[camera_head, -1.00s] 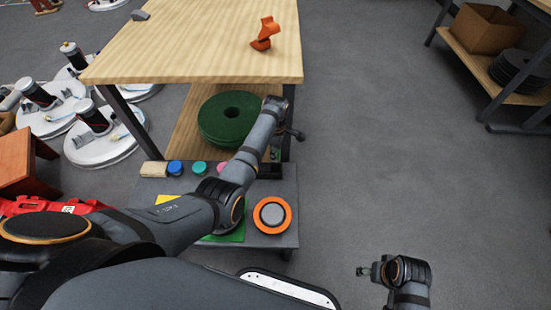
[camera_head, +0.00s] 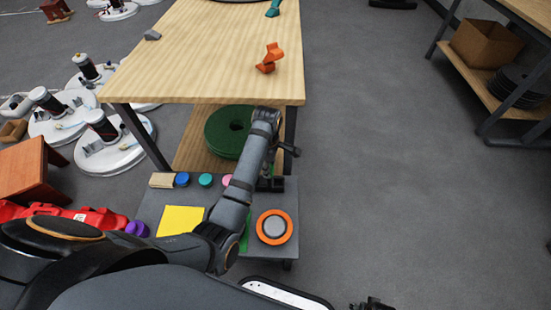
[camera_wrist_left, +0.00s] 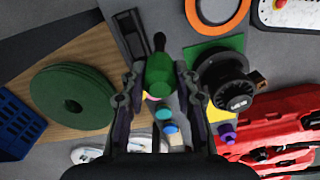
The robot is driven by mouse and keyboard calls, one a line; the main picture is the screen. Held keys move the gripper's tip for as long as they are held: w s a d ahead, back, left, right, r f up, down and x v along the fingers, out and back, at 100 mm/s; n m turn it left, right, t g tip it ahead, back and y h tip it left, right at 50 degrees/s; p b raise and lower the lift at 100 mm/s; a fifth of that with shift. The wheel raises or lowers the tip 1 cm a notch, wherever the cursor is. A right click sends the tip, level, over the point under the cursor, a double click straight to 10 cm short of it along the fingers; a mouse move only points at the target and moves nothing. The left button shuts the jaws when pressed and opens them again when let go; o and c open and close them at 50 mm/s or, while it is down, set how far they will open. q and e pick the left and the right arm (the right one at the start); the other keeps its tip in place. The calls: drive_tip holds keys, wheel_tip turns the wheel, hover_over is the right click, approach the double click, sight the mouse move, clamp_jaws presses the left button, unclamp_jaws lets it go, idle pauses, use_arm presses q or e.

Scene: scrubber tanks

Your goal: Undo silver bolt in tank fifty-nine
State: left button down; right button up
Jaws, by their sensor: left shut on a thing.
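My left gripper (camera_wrist_left: 160,70) is shut on a green handle (camera_wrist_left: 160,76) with a black tip in the left wrist view. In the head view my left arm reaches over a low grey cart and its wrist hides most of the gripper; a dark tip sticks out right. White round bases (camera_head: 115,150) with black-and-red cylinders stand on the floor at the left. No number is readable on them, and I see no silver bolt. My right gripper (camera_head: 372,303) is partly in view at the bottom edge, too cropped to read.
The grey cart (camera_head: 150,205) carries coloured lids, a yellow sheet (camera_head: 181,220) and an orange ring (camera_head: 274,227). A wooden table (camera_head: 210,60) with green discs (camera_head: 225,135) below stands behind it. A brown stool (camera_head: 30,165) is left.

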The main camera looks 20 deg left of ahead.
use_arm(q)
drive_tip(key=s+r+p, duration=0.1)
drive_tip(key=s+r, duration=0.2)
drive_tip(key=s, duration=0.3)
drive_tip(key=shift+s+a, duration=0.2)
drive_tip(key=shift+a, duration=0.2)
use_arm(e)
drive_tip(key=s, duration=0.1)
drive_tip(key=s+f, duration=0.1)
drive_tip(key=s, duration=0.1)
drive_tip(key=shift+s+d+f, duration=0.25)
drive_tip(key=shift+s, duration=0.05)
drive_tip(key=shift+c, duration=0.3)
